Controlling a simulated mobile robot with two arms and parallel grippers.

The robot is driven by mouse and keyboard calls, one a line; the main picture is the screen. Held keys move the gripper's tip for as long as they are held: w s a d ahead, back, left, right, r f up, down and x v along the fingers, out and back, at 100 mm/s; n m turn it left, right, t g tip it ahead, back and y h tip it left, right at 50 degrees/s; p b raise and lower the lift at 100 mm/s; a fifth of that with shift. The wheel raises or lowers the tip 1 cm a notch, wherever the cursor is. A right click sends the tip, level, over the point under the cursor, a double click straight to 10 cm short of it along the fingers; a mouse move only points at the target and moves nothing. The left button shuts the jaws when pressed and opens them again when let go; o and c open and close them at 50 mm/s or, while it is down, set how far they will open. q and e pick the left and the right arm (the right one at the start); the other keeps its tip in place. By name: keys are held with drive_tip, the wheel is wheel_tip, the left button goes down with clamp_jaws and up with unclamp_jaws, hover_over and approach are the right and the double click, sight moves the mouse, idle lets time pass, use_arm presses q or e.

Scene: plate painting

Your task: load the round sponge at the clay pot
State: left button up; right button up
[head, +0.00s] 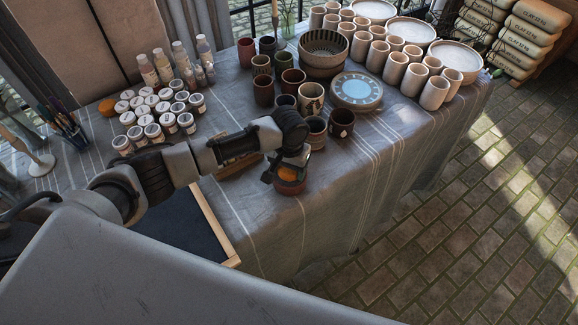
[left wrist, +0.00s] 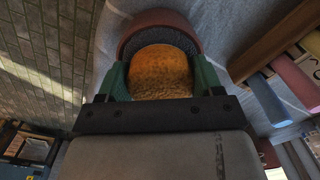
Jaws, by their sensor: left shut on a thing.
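The round orange sponge (head: 288,174) is between the fingers of my left gripper (head: 285,174), low over the table near its front edge. In the left wrist view the sponge (left wrist: 160,72) sits between the two green fingertips, and the gripper is shut on it. The reddish-brown clay pot (head: 290,187) is right under the sponge. In the left wrist view its curved rim (left wrist: 158,18) and dark inside show around the sponge's far side. I cannot tell how deep the sponge sits in the pot. My right gripper is out of view.
Dark cups, one a mug with a drop mark (head: 341,124), stand just behind the pot. A wooden box of coloured sticks (head: 240,163) is left of the gripper. Paint jars (head: 168,122) stand farther left. A blue-painted plate (head: 357,91) lies behind. Bare cloth is to the right.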

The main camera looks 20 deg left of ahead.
use_arm(q)
drive_tip(key=shift+s+f, duration=0.1)
idle(0.8)
idle(0.5)
wheel_tip(320, 180, up, 7)
drive_tip(key=p, duration=0.9)
idle(0.5)
